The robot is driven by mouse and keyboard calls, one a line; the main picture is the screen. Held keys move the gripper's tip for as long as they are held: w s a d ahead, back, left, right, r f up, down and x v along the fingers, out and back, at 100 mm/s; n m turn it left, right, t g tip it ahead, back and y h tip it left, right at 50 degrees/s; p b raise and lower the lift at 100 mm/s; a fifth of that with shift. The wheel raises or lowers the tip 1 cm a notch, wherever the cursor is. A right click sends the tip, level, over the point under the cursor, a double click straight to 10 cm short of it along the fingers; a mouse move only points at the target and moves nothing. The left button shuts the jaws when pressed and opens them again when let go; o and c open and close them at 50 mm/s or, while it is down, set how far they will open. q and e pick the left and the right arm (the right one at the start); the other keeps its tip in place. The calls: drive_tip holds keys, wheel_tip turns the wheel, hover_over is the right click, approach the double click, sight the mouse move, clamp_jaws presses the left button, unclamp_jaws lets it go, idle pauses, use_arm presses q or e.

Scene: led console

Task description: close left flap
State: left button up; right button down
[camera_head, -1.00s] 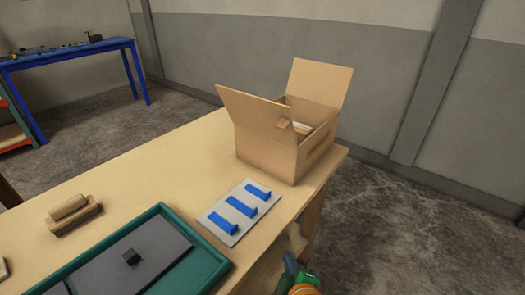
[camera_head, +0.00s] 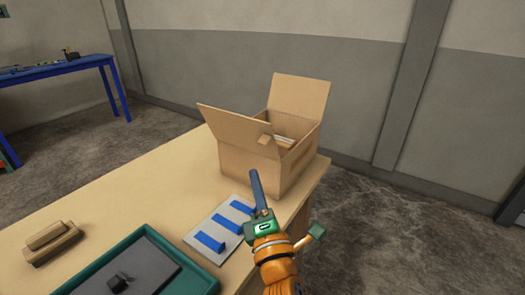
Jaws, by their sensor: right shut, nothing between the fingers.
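An open cardboard box (camera_head: 287,169) stands at the far right end of the table. Its left flap (camera_head: 237,130) stands raised and leans outward to the left. Another flap (camera_head: 299,96) stands up at the back right. Something pale shows inside the box, mostly hidden by its walls. My right gripper (camera_head: 255,174) is shut and empty, its fingers pointing up in front of the box's near lower left side. I cannot tell whether the fingertips touch the box. My left gripper is not in view.
The wooden table (camera_head: 150,190) has a grey panel (camera_head: 203,240) with blue pieces near the gripper. A green tray (camera_head: 150,238) holding a dark grey plate lies at the front. A wooden block (camera_head: 50,240) is at left. A blue table (camera_head: 85,66) stands behind.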

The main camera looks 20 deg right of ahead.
sight(258, 143)
drive_tip(key=shift+w+d+r+p, duration=0.4)
drive_tip(key=shift+w+d, duration=0.15)
drive_tip(key=shift+w, duration=0.4)
drive_tip(key=shift+w+d+r+p, duration=0.3)
drive_tip(key=shift+w+d+r, duration=0.15)
drive_tip(key=shift+w, duration=0.45)
drive_tip(key=shift+w+d+r+p, duration=0.35)
drive_tip(key=shift+w+d, duration=0.25)
drive_tip(key=shift+w, duration=0.35)
